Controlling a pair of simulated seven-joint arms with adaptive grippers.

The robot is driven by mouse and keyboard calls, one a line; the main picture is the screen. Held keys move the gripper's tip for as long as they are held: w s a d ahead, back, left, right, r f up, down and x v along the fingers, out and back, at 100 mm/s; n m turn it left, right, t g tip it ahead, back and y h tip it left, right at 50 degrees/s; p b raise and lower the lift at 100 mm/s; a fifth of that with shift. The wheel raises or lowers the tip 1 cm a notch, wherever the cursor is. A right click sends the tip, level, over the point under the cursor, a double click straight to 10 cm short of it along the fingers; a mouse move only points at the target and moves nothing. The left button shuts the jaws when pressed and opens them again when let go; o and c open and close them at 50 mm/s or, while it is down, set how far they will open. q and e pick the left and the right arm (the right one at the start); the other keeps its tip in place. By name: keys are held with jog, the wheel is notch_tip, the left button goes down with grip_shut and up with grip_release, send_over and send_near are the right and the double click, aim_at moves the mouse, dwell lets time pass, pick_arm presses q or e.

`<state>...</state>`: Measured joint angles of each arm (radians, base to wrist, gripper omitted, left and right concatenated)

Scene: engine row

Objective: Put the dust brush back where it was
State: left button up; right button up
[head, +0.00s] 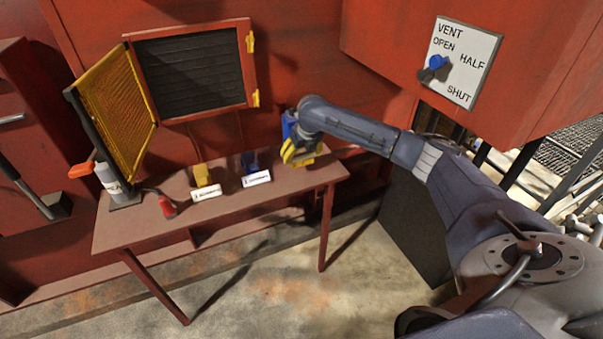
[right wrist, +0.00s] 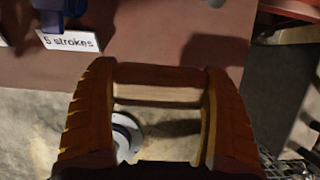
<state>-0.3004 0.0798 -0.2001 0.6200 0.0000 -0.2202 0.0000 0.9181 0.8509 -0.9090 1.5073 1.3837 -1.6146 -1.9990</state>
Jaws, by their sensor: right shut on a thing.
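My right gripper (head: 302,155) is over the right end of the table in the head view. In the right wrist view its ridged fingers (right wrist: 158,90) are shut on a pale wooden piece (right wrist: 158,86), which spans the gap between them and looks like the dust brush. Its bristles cannot be made out, and in the head view the brush is hidden by the gripper. Whether it touches the table is unclear. My left gripper is not in view.
The narrow table (head: 225,205) carries a yellow item (head: 200,174) and a blue item (head: 250,161) behind labels, a red-ended tool (head: 167,207) and a grey bottle (head: 109,179). An open yellow mesh door (head: 118,95) stands behind. A vent dial (head: 435,66) hangs upper right.

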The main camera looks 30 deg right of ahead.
aim_at(304, 161)
jog(key=shift+f, duration=3.45)
jog(key=shift+f, duration=0.15)
jog(key=o, duration=1)
jog(key=shift+v, duration=3.9)
